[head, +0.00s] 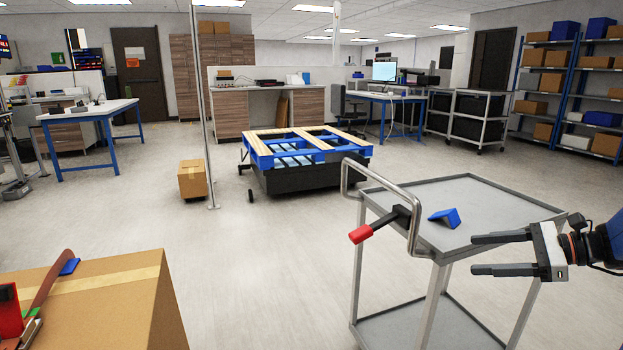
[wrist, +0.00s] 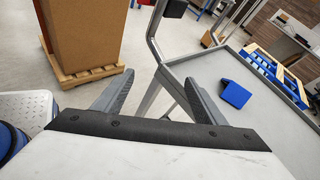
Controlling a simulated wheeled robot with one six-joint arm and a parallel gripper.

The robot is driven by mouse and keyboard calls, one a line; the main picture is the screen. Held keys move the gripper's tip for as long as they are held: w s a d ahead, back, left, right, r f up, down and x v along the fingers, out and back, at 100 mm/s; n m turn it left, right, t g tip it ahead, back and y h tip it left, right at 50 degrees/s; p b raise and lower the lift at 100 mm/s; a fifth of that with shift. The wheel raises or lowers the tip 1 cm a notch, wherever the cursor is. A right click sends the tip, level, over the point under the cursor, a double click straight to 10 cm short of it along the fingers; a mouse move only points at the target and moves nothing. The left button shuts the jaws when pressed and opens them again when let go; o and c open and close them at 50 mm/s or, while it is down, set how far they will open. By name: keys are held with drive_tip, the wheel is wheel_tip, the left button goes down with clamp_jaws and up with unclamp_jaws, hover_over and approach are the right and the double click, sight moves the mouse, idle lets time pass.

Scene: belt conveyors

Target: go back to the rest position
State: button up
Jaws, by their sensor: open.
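My gripper (head: 487,254) reaches in from the right edge of the head view, in front of the grey cart (head: 500,200). Its two dark fingers are apart with nothing between them. In the wrist view my gripper (wrist: 155,95) is also open and empty, with floor and a cart leg behind the fingers. A blue angled piece (head: 445,218) lies on the cart's top, apart from my fingers; it also shows in the wrist view (wrist: 235,94). A black bar with a red end (head: 361,233) sticks out over the cart's handle side.
A taped cardboard box (head: 110,295) stands at the lower left. A blue and wood pallet (head: 300,148) sits on a dark base mid-room. A small box (head: 192,180) stands beside a thin post (head: 204,110). The floor (head: 260,250) between is clear.

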drive_tip(key=s+a+f+n+g+h, duration=0.25)
drive_tip(key=s+a+n, duration=0.25)
drive_tip(key=a, duration=0.3)
drive_tip(key=s+a+f+n+h, duration=0.1)
drive_tip(key=s+f+n+h, duration=0.1)
drive_tip(key=s+n+h, duration=0.2)
drive_tip(key=s+a+f+n+h, duration=0.2)
drive_tip(key=s+n+h, duration=0.3)
drive_tip(key=s+n, duration=0.5)
drive_tip(key=shift+s+a+f+n, duration=0.2)
drive_tip(key=shift+s+f+n, duration=0.2)
drive_tip(key=shift+f+n, duration=0.55)
drive_tip(key=shift+r, duration=0.2)
